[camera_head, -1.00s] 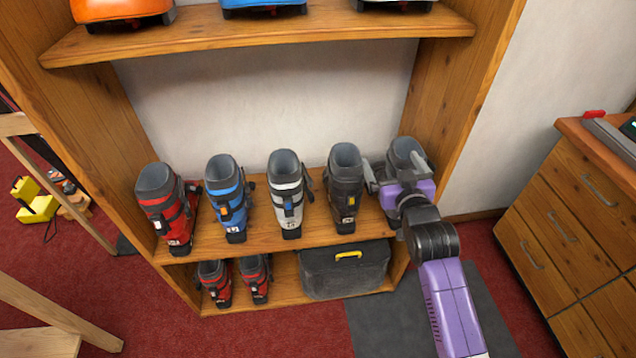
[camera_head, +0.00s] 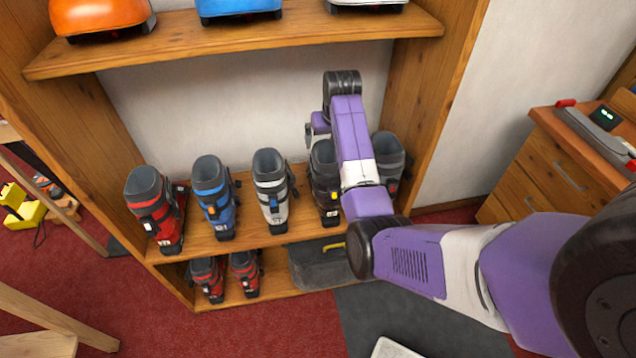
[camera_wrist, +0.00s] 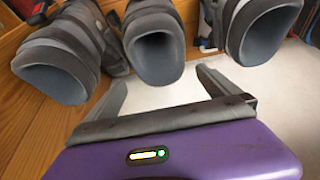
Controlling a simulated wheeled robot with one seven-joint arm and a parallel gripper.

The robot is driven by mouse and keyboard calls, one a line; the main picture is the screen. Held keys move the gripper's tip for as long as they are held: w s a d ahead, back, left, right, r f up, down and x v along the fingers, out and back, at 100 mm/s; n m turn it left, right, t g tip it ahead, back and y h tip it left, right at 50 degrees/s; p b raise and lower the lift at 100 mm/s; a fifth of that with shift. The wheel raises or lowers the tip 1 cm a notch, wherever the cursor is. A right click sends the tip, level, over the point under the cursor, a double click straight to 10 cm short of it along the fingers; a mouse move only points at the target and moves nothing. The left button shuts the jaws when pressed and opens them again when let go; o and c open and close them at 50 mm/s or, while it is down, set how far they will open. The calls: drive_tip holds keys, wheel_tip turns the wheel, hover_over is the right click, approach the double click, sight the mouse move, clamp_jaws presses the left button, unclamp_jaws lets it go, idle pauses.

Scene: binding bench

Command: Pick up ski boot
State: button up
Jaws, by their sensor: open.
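Several ski boots stand upright in a row on the middle shelf in the head view: red (camera_head: 156,208), blue (camera_head: 213,195), white-grey (camera_head: 271,188), dark brown (camera_head: 325,195) and a grey one (camera_head: 389,165) at the right end, partly behind my arm. My gripper (camera_head: 318,124) is above the dark brown boot, mostly hidden by my wrist. In the wrist view my gripper (camera_wrist: 162,78) is open and empty, its fingers pointing toward a middle boot (camera_wrist: 152,45) with an open cuff. Other boots flank it on both sides.
An upper shelf (camera_head: 235,43) with orange, blue and white items lies above. The rack's right side panel (camera_head: 425,100) is close. A drawer cabinet (camera_head: 560,165) stands at right.

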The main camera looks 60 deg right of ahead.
sight(325, 154)
drive_tip(key=shift+p+x, duration=0.6)
drive_tip(key=shift+x, duration=3.3)
drive_tip(key=shift+a, duration=0.1)
drive_tip(key=c, duration=1.6)
drive_tip(key=shift+r, duration=0.2)
drive_tip(key=shift+c, duration=0.7)
